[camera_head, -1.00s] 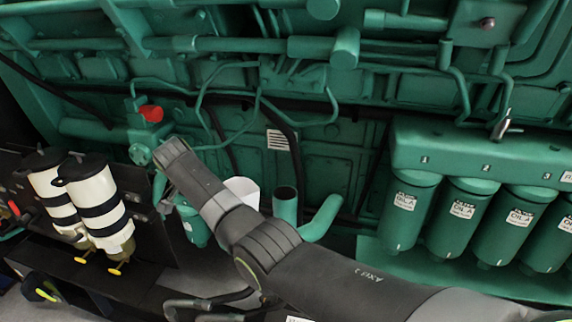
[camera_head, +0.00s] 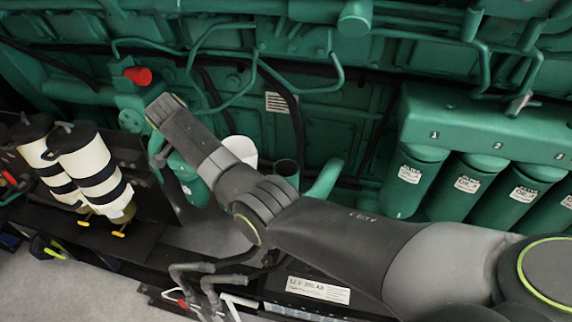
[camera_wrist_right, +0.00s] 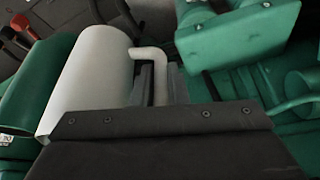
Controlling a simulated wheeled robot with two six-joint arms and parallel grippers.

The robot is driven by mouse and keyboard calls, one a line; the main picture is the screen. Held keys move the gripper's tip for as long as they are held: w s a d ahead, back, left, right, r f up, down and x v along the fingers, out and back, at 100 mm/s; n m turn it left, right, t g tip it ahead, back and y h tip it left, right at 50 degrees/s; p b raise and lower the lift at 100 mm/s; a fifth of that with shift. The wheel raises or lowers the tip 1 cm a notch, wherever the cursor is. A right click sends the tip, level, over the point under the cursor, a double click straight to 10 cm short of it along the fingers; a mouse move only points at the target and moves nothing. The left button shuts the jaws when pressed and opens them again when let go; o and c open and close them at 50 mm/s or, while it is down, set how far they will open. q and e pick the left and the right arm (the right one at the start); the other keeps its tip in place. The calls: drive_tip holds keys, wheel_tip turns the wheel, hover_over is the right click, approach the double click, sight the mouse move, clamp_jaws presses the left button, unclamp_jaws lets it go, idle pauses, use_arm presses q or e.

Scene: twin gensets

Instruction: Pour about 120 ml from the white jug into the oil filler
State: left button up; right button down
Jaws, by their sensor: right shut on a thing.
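The white jug (camera_head: 241,150) shows only in part in the head view, behind my right arm. In the right wrist view the jug (camera_wrist_right: 85,75) is large and appears tilted, with its handle toward my right gripper (camera_wrist_right: 155,85). The gripper's grey fingers are shut on the handle. In the head view my arm hides the gripper. An upright green pipe with a dark open top (camera_head: 286,170), apparently the oil filler, stands just right of the jug. The jug looks apart from it. No liquid stream is visible. My left gripper is out of view.
Green oil filters (camera_head: 413,180) hang at right. A red cap (camera_head: 138,75) sits on the engine at left. Two black-and-white cylinders (camera_head: 92,168) stand at far left. A labelled battery-like box (camera_head: 318,290) lies below my arm. Pipes crowd the engine side; grey floor is open at lower left.

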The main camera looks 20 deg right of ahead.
drive_tip(key=shift+s+d+r+t+p, duration=0.15)
drive_tip(key=shift+r+t+p, duration=0.15)
drive_tip(key=shift+r+p, duration=0.4)
drive_tip(key=s+d+r+m+t+y, duration=0.1)
drive_tip(key=s+d+r+t+y, duration=0.1)
drive_tip(key=r, duration=0.3)
drive_tip(key=s+d+r+t+y, duration=0.3)
drive_tip(key=r+y, duration=0.1)
drive_tip(key=r, duration=0.2)
drive_tip(key=shift+d+r+m+t+p, duration=0.2)
drive_tip(key=shift+m+t+p, duration=0.15)
drive_tip(key=shift+m+t, duration=0.05)
drive_tip(key=shift+s+d+r+t+y, duration=0.2)
drive_tip(key=shift+d+t+y, duration=0.15)
drive_tip(key=shift+y, duration=0.25)
drive_tip(key=shift+s+d+r+m+t+y, duration=0.25)
drive_tip(key=shift+r+t, duration=0.1)
drive_tip(key=shift+r, duration=0.1)
drive_tip(key=shift+s+d+r+m+t+y, duration=0.2)
drive_tip(key=shift+r+t+y, duration=0.1)
drive_tip(key=shift+r, duration=0.1)
idle(0.6)
drive_tip(key=shift+s+d+r+m+t+y, duration=0.25)
drive_tip(key=shift+s+d+r+t+y, duration=0.35)
drive_tip(key=shift+d+r+t, duration=0.2)
idle(2.0)
